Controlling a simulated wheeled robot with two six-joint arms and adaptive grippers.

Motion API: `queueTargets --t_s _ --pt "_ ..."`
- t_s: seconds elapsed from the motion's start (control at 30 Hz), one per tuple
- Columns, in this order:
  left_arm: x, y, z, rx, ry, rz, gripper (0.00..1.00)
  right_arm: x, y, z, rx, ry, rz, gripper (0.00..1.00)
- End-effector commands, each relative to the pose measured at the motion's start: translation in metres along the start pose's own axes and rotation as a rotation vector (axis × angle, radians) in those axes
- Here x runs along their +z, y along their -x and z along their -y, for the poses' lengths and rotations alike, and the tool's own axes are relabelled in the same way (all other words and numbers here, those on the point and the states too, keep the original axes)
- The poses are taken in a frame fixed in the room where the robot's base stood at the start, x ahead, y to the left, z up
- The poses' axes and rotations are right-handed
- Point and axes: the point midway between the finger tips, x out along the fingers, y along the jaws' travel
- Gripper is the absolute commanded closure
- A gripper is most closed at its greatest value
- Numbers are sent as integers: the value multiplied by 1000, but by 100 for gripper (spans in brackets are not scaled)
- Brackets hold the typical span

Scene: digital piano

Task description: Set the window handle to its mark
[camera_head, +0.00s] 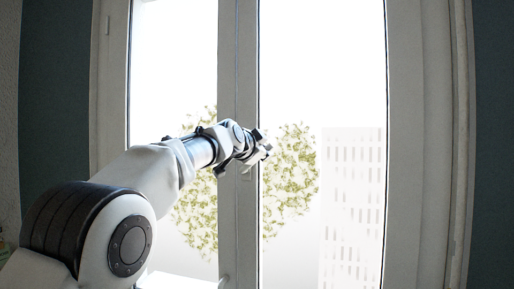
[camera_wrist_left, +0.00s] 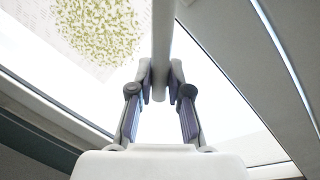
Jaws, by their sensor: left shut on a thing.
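The window handle (camera_wrist_left: 162,45) is a pale grey bar. In the left wrist view it comes down from the top edge, and its lower end lies between my fingers. My left gripper (camera_wrist_left: 160,80) is shut on it, with a dark pad against each side. In the head view my left gripper (camera_head: 262,150) is at the middle post of the window and covers most of the handle. I cannot make out the mark in either view. My right gripper is not in view.
The window frame (camera_head: 404,150) has two bright panes beside the middle post (camera_head: 238,60). Trees and a pale building show through the glass. Dark wall (camera_head: 55,90) stands at both sides. My left arm crosses the left pane.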

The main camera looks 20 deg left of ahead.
Motion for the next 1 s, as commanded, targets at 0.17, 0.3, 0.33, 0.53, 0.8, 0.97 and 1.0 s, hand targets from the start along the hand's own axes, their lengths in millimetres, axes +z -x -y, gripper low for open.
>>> queueTargets --t_s 0.17,0.3,0.33,0.53,0.8,0.97,1.0 --pt "4 -4 -16 2 -163 35 100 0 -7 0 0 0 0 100" --pt "7 -6 -26 2 -294 61 100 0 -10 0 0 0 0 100" --pt "8 -6 -28 2 -320 66 100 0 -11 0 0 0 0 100" --pt "14 -9 -40 1 -508 103 100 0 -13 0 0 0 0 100" --pt "26 -11 -54 -3 -759 150 100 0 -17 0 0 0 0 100" --pt "36 -13 -63 -4 -908 179 100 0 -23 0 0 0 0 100" --pt "39 -13 -65 -4 -946 186 100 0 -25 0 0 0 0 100"
